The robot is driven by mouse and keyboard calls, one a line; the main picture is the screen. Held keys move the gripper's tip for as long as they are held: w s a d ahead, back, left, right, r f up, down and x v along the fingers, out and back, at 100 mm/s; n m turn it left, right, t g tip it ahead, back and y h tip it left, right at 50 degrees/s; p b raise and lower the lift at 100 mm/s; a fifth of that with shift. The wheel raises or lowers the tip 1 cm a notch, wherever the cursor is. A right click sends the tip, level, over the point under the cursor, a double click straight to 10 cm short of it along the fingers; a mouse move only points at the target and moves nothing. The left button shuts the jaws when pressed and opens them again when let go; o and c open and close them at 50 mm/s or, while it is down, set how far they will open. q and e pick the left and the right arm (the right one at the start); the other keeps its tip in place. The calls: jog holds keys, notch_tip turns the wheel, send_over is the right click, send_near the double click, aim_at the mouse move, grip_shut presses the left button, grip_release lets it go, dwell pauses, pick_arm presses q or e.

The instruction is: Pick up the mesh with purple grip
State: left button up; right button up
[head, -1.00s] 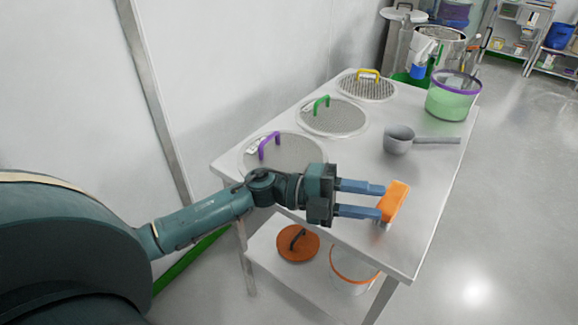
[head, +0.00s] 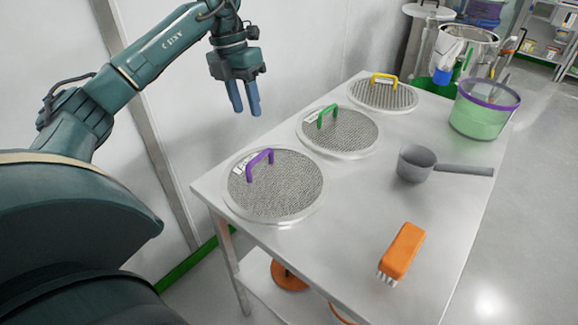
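The mesh with purple grip (head: 285,193) is a round metal screen lying flat at the near left end of the steel table. Its purple handle (head: 260,163) stands up on the left part of the disc. My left gripper (head: 245,112) hangs above and behind the mesh, pointing down, clear of it. Its two blue fingers are apart with nothing between them. My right gripper is not in view.
A green-handled mesh (head: 341,132) and a yellow-handled mesh (head: 384,95) lie farther back on the table (head: 345,215). A grey scoop (head: 415,163), an orange brush (head: 402,250) and a purple-rimmed green bucket (head: 483,110) stand along the right. A wall runs along the left.

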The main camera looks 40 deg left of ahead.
pick_arm(q)
send_near(275, 172)
jog(key=s+a+r, duration=0.1)
jog(key=s+a, duration=0.1)
jog(key=shift+w+d+f, duration=0.1)
jog(key=shift+d+f, duration=0.05)
jog(key=shift+f, duration=1.1)
jog(key=shift+w+d+f, duration=0.1)
jog(key=shift+d+f, duration=0.05)
jog(key=shift+f, duration=1.05)
jog(key=shift+c, duration=0.5)
grip_shut()
jog(key=shift+r, duration=0.1)
